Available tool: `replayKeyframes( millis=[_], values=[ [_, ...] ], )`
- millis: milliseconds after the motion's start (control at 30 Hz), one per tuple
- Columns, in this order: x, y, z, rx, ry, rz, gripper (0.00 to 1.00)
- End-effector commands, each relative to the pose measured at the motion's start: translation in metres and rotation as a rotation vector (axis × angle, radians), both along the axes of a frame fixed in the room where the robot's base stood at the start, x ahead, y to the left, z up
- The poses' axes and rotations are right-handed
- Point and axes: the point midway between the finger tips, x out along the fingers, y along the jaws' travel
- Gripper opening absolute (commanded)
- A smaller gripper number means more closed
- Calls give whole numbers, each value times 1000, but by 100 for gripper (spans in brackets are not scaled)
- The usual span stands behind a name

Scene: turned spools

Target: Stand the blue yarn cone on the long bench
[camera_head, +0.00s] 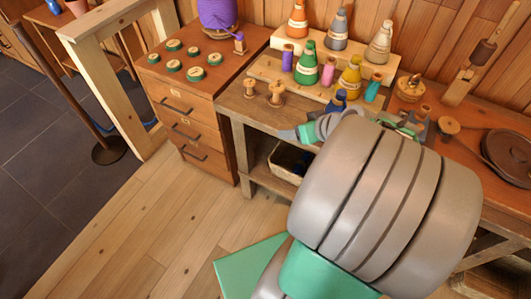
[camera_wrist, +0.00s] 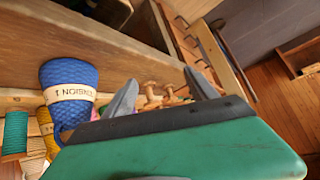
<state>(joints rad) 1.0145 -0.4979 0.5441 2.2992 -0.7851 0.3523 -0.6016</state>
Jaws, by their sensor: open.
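The blue yarn cone (camera_head: 340,97) shows only by its top in the head view, behind my wrist among other cones on the worn wooden bench (camera_head: 236,103). In the wrist view the blue yarn cone (camera_wrist: 68,74) is at the left, with a cream label band and its narrow end downward in the picture. My gripper (camera_wrist: 164,84) is open, with its two grey fingers apart and the cone outside them, to their left. Two small wooden spools show beyond the gap. In the head view my wrist hides much of the bench front. I cannot tell which surface is the long bench.
Green, yellow, orange, grey and cream cones and small coloured spools crowd the bench's back and its raised step. Wooden spools (camera_head: 276,92) stand at its left. A drawer cabinet (camera_head: 190,120) adjoins on the left. A reddish bench with a round dark disc (camera_head: 510,150) lies right.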

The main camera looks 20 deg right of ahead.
Motion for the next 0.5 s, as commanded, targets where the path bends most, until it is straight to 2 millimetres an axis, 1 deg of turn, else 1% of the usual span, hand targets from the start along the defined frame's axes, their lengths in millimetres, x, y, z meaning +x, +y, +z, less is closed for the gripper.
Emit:
replayKeyframes(
  millis=[33,100,200,300,333,400,500],
  values=[
    [1,30,-2,-10,88,56,67],
    [-6,60,-5,-29,214,83,67],
    [-23,97,-1,-71,361,81,67],
    [-42,123,9,-115,461,47,67],
    [-47,129,12,-125,481,32,67],
    [-58,138,18,-140,516,3,67],
    [-66,144,23,-149,539,-26,67]
  ],
)
